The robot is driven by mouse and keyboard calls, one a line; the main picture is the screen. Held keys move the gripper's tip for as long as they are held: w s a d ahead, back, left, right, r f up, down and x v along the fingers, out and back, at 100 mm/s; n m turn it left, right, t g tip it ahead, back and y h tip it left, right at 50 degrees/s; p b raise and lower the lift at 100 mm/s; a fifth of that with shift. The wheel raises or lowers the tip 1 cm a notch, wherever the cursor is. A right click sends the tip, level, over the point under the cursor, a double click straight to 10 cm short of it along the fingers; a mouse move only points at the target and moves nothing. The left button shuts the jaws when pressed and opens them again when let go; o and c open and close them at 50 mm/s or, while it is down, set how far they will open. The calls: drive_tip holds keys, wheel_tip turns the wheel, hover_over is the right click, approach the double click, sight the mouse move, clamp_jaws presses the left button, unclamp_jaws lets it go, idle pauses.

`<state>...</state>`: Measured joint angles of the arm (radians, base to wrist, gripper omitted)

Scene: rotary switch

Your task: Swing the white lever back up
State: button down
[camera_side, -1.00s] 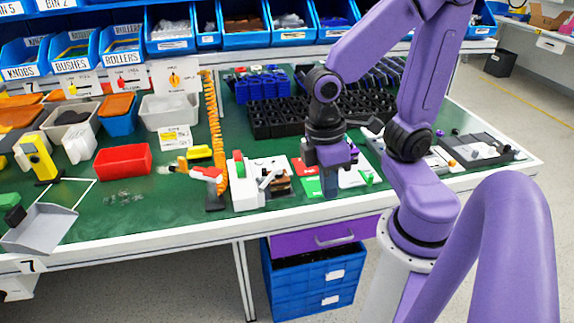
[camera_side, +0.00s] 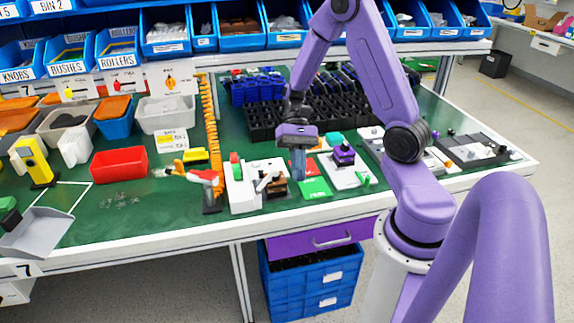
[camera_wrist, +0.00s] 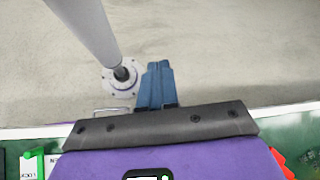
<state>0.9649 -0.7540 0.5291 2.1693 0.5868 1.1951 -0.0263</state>
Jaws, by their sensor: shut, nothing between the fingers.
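A white fixture (camera_side: 243,188) stands near the front edge of the green bench. A small pale lever (camera_side: 265,181) slants from its right side next to a brown block; its exact angle is too small to tell. A dark purple knob (camera_side: 344,155) sits on a white plate to the right. My gripper (camera_side: 298,175) points down with its blue fingers together and empty, just right of the lever and left of the knob, apart from both. The wrist view shows the shut fingers (camera_wrist: 157,85) but not the lever.
Green and red cards (camera_side: 314,187) lie beside and below the fingers. A red-and-white tool on a stand (camera_side: 208,183) is left of the fixture. Black racks (camera_side: 325,108) fill the bench behind. A red bin (camera_side: 120,163) is further left.

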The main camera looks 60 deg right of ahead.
drive_tip(key=d+f+m+t+y, duration=0.1)
drive_tip(key=d+f+m+t, duration=0.2)
drive_tip(key=d+m+t, duration=0.2)
drive_tip(key=w+d+f+m+t+y, duration=0.1)
drive_tip(key=d+f+m+t+y, duration=0.1)
drive_tip(key=d+m+t, duration=0.3)
drive_tip(key=d+f+m+t+y, duration=0.1)
drive_tip(key=d+f+m+t, duration=0.2)
drive_tip(key=d+m, duration=0.4)
drive_tip(key=d+t, duration=0.1)
drive_tip(key=d, duration=0.2)
drive_tip(key=shift+w+d+f+t, duration=0.15)
drive_tip(key=shift+d+f+t, duration=0.15)
drive_tip(key=shift+t, duration=0.1)
drive_tip(key=shift+w+a, duration=0.1)
drive_tip(key=shift+a, duration=0.05)
drive_tip(key=w+a, duration=0.7)
drive_tip(key=a, duration=0.3)
drive_tip(key=shift+w+a, duration=0.25)
drive_tip(key=shift+a, duration=0.05)
drive_tip(key=shift+r, duration=0.25)
